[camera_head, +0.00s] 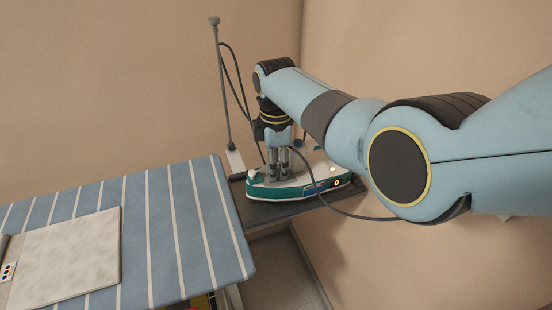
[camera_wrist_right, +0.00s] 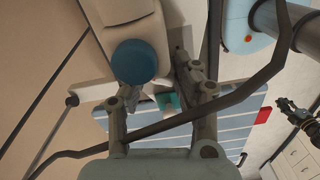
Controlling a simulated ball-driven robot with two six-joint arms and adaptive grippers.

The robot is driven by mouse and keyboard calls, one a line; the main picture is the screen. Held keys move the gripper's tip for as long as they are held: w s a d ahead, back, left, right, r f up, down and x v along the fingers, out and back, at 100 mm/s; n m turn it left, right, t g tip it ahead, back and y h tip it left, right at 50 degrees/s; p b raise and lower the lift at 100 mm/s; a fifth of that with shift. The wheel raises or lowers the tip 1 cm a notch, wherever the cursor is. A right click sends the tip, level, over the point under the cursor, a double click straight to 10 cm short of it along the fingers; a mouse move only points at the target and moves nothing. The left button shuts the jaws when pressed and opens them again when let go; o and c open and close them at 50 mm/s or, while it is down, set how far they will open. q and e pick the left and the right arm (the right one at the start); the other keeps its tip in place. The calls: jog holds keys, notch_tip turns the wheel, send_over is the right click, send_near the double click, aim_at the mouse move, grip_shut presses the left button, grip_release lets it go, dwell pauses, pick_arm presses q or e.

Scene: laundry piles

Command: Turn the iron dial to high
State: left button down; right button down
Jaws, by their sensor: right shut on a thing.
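The teal and white iron (camera_head: 318,187) rests on the dark stand at the end of the ironing board. My right gripper (camera_head: 279,168) reaches down onto its top, shut on what I take to be the iron dial. The dial is hidden by the fingers in the head view, so its setting cannot be read. In the right wrist view, a small teal part (camera_wrist_right: 167,102) shows between the finger links. What looks like my left gripper (camera_wrist_right: 295,112) hangs dark and small at the right edge of that view, too small to tell its jaws.
The blue-striped ironing board (camera_head: 185,235) fills the lower left, with a pale folded cloth (camera_head: 68,258) on it. An upright pole (camera_head: 222,85) stands behind the iron. A dark cord (camera_head: 345,213) loops in front of the iron. A tan wall is close behind and to the right.

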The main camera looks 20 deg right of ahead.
jog(key=shift+m+p, duration=0.6)
jog(key=shift+m, duration=1.6)
jog(key=c, duration=1)
grip_release()
